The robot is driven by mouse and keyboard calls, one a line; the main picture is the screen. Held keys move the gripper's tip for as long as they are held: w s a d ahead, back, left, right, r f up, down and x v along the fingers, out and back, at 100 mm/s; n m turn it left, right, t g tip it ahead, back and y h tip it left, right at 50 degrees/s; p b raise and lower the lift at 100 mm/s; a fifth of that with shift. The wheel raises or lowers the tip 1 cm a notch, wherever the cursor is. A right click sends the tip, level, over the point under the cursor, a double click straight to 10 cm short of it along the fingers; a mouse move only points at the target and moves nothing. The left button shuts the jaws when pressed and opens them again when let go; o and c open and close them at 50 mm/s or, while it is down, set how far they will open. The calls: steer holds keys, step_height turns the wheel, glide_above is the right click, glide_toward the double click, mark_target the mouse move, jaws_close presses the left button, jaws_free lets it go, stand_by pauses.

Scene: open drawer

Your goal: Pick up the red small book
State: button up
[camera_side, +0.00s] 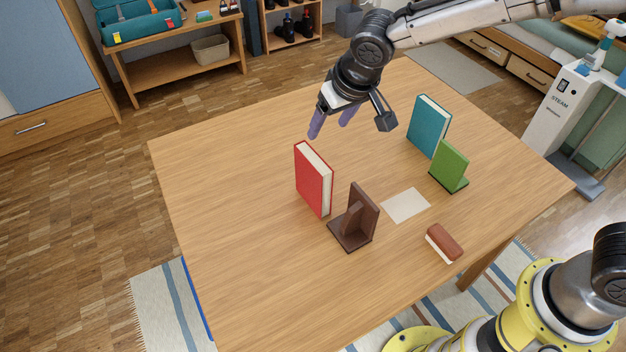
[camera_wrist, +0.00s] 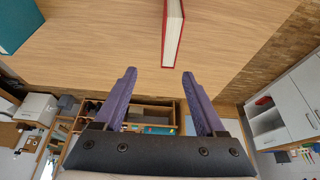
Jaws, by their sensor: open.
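The red small book (camera_side: 312,180) stands upright on the wooden table, its white page edges showing along the top and one side. It stands beside a dark brown bookend (camera_side: 358,218). In the wrist view part of the red book (camera_wrist: 173,32) shows at the top, beyond the fingertips. My gripper (camera_side: 330,125) has purple fingers and is above the table behind the book, apart from it. In the wrist view my gripper (camera_wrist: 158,75) is open, with nothing between its fingers.
A teal book (camera_side: 428,125) and a green bookend (camera_side: 450,166) stand at the right. A pale card (camera_side: 405,205) and a brown and white block-like eraser (camera_side: 444,243) lie nearer the front. The left half of the table (camera_side: 220,200) is clear.

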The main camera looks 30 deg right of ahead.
mark_target(315, 155)
steer(key=shift+s+a+f, duration=0.25)
steer(key=shift+a+f, duration=0.2)
steer(key=shift+f, duration=0.25)
steer(key=shift+w+a+f, duration=0.1)
steer(key=shift+f, duration=0.2)
steer(key=x, duration=0.7)
steer(key=shift+f, duration=0.2)
steer(key=shift+s+a+x, duration=0.1)
steer(key=shift+a+x, duration=0.05)
steer(key=shift+x, duration=0.75)
steer(key=shift+s+a+x, duration=0.1)
steer(key=shift+x, duration=0.75)
steer(key=shift+s+a+x, duration=0.1)
steer(key=shift+a+x, duration=0.05)
steer(key=shift+x, duration=0.75)
steer(key=shift+f, duration=0.4)
jaws_close()
